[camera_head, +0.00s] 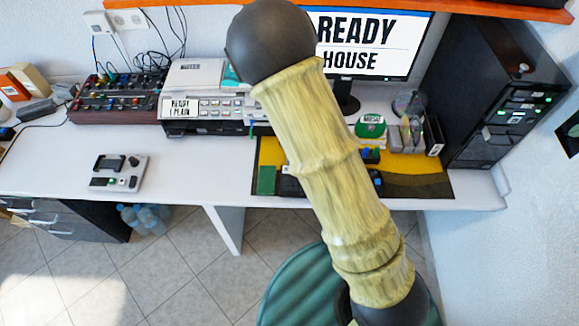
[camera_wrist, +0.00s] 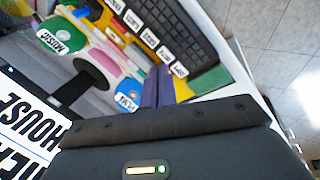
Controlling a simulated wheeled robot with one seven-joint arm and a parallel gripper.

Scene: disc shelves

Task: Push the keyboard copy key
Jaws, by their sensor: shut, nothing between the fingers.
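The black keyboard (camera_wrist: 172,28) lies at the top of the wrist view. The lettering is too small to read, so I cannot tell which is the copy key. In the head view my arm covers most of the keyboard, and a dark edge (camera_head: 291,186) shows at its left. My gripper (camera_wrist: 158,86) shows in the wrist view as purplish fingers, shut and empty. They are close to the labelled end of the keyboard; contact cannot be told. My arm hides the gripper in the head view.
A monitor (camera_head: 420,45) stands behind, a black computer tower (camera_head: 480,80) at right. A printer-like device (camera_head: 205,105) and a mixer (camera_head: 115,98) stand left.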

